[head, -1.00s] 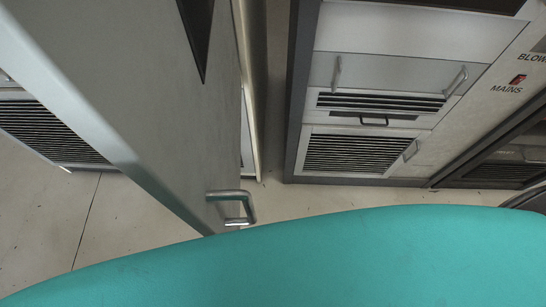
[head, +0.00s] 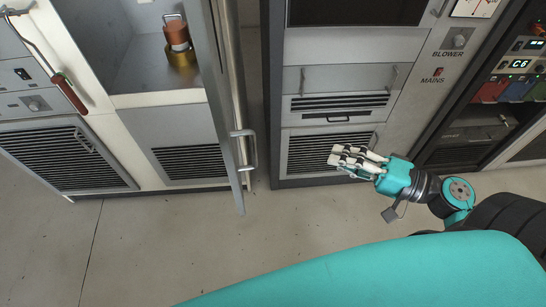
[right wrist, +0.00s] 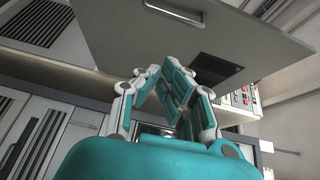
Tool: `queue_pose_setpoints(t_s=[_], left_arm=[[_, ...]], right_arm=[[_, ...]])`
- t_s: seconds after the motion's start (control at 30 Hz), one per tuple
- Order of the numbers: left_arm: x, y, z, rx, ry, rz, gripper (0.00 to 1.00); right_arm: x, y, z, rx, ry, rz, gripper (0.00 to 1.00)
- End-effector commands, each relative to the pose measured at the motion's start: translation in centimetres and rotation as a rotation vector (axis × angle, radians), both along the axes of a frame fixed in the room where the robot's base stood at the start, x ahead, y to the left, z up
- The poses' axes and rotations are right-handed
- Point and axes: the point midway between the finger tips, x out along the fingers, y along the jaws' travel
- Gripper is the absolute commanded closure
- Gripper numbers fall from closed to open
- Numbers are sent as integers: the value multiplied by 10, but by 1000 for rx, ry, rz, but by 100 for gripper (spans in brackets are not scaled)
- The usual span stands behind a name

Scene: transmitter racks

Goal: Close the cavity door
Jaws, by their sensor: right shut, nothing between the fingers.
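The cavity door (head: 214,85) stands open in the head view, seen almost edge-on, with its metal bar handle (head: 248,152) on the side facing right. The open cavity (head: 118,50) left of it holds a copper and brass cylinder (head: 178,42). My right gripper (head: 338,160) is to the right of the handle, apart from the door, its fingers shut and empty. In the right wrist view, a grey panel with a handle and a dark window, apparently the door (right wrist: 150,45), is beyond the shut fingers (right wrist: 172,88). My left gripper is not in view.
A rack with drawers and vents (head: 345,85) stands right of the door, behind my right gripper. A hook-like tool with a red-brown handle (head: 70,94) hangs on the left cabinet. Pale floor (head: 150,235) in front is clear.

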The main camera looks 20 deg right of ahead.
Motion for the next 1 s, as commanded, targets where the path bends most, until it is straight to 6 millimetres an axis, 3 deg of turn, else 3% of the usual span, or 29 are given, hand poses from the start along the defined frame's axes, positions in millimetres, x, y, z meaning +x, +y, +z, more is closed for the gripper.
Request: queue_pose_setpoints(t_s=[0.1,0.27,0.67,0.8,1.0], left_arm=[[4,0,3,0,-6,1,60],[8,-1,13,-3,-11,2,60],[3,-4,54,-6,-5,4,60],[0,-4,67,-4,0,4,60],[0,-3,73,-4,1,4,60]], right_arm=[[-1,7,15,20,-19,21,100],[12,20,18,23,-20,23,100],[71,79,20,21,-20,20,100],[68,100,18,23,-15,18,100],[68,114,14,20,-16,17,100]])
